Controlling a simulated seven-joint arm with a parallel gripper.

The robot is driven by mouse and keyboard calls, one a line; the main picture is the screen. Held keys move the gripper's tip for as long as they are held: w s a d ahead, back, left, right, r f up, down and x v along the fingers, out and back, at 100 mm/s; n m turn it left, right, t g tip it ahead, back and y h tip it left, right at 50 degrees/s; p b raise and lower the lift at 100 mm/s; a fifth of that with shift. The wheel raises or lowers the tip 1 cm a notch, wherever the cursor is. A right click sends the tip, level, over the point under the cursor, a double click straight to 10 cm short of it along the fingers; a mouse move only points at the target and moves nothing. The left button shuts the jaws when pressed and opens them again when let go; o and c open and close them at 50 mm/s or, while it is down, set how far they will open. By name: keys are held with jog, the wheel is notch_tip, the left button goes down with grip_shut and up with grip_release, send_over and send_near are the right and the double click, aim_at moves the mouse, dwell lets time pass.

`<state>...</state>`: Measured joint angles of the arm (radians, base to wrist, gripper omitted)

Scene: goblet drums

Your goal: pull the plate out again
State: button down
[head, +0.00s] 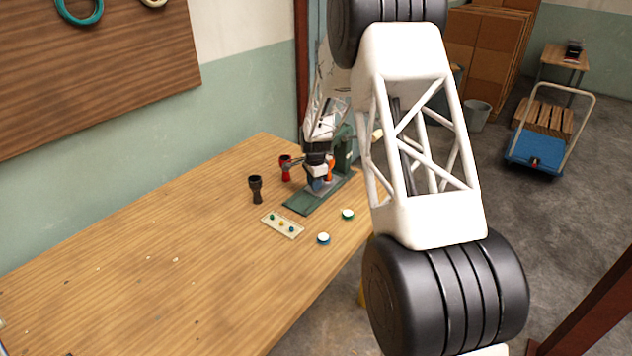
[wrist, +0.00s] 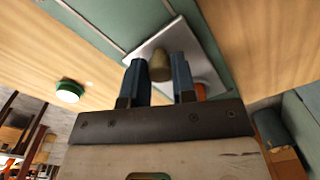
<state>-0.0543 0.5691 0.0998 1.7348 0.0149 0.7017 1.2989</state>
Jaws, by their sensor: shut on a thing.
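The flat grey metal plate (wrist: 187,42) lies on the green base in the wrist view, with a brass-coloured knob (wrist: 161,66) standing up from it. My gripper (wrist: 160,72) is shut on the knob, one dark blue finger on each side. In the head view my gripper (head: 317,186) is low over the base (head: 303,204) of the green press (head: 344,150), and a grey bit of the plate (head: 330,187) shows beside it. My gripper hides part of the plate in both views.
A red goblet (head: 285,168) and a black goblet (head: 256,189) stand left of the press. A pale tray (head: 270,227) with small coloured pieces, a green-rimmed disc (head: 347,214) and a blue-rimmed disc (head: 323,238) lie in front. The table's left part is mostly clear.

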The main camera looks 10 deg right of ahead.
jog(key=s+a, duration=0.6)
jog(key=shift+s+a, duration=0.15)
jog(key=shift+a, duration=0.05)
jog(key=c, duration=0.9)
grip_release()
jog(key=shift+r, duration=0.1)
jog(key=shift+s+r, duration=0.15)
jog(key=shift+r, duration=3.7)
jog(key=shift+r, duration=2.95)
